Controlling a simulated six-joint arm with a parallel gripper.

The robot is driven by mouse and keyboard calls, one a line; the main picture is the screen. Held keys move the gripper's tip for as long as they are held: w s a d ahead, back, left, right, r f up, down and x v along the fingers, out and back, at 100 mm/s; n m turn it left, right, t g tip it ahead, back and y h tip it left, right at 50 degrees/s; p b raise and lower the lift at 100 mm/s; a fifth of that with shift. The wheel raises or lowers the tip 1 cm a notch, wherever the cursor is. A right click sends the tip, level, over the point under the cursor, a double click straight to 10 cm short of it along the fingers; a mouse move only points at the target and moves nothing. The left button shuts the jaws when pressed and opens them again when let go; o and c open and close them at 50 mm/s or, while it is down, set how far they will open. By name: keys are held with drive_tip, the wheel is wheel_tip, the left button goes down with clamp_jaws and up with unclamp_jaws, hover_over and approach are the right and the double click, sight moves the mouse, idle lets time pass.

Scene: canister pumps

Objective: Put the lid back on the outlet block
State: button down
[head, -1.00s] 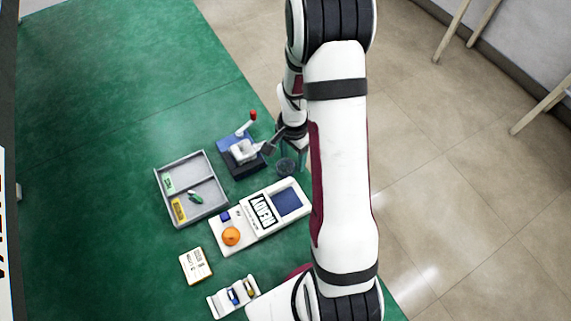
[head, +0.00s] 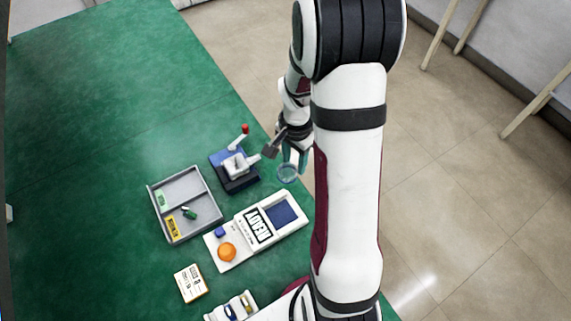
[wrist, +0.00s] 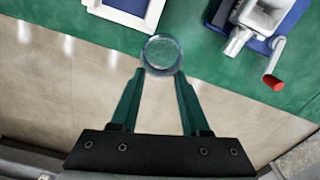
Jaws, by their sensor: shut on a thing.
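My gripper (head: 294,163) has teal fingers shut on a clear round cup-like piece (head: 288,175), held at the fingertips. In the wrist view, the gripper (wrist: 160,78) has this clear round piece (wrist: 161,50) between its tips, over the mat's edge. The pump (head: 234,165), with a grey body, blue and dark base and red-knobbed crank, stands left of the gripper. It also shows at the wrist view's top right (wrist: 250,22). I cannot tell which part is the outlet block, or whether the clear piece is the lid.
A white READY panel (head: 270,246) with a blue square and orange knob lies below the gripper. A grey divided tray (head: 151,206) holds small labelled pieces. A white card (head: 193,284) and a white rack (head: 232,308) sit in front. Green mat (head: 90,130) is free at left.

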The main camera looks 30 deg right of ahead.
drive_tip(key=s+d+r, duration=0.5)
drive_tip(key=s+d, duration=0.1)
drive_tip(key=s, duration=0.1)
drive_tip(key=w+a+r+n, duration=0.2)
drive_tip(key=w+a+n, duration=0.1)
drive_tip(key=w+a, duration=1.35)
drive_tip(key=shift+w+d+f, duration=0.1)
drive_tip(key=shift+d+f, duration=0.05)
drive_tip(key=shift+f, duration=0.9)
drive_tip(key=shift+w+d+f, duration=0.1)
drive_tip(key=shift+d+f, duration=0.05)
drive_tip(key=shift+f, duration=0.85)
drive_tip(key=shift+w+d+f, duration=0.1)
drive_tip(key=shift+d+f, duration=0.05)
drive_tip(key=shift+f, duration=0.9)
drive_tip(key=shift+f, duration=0.15)
unclamp_jaws()
wheel_tip(320, 180, up, 7)
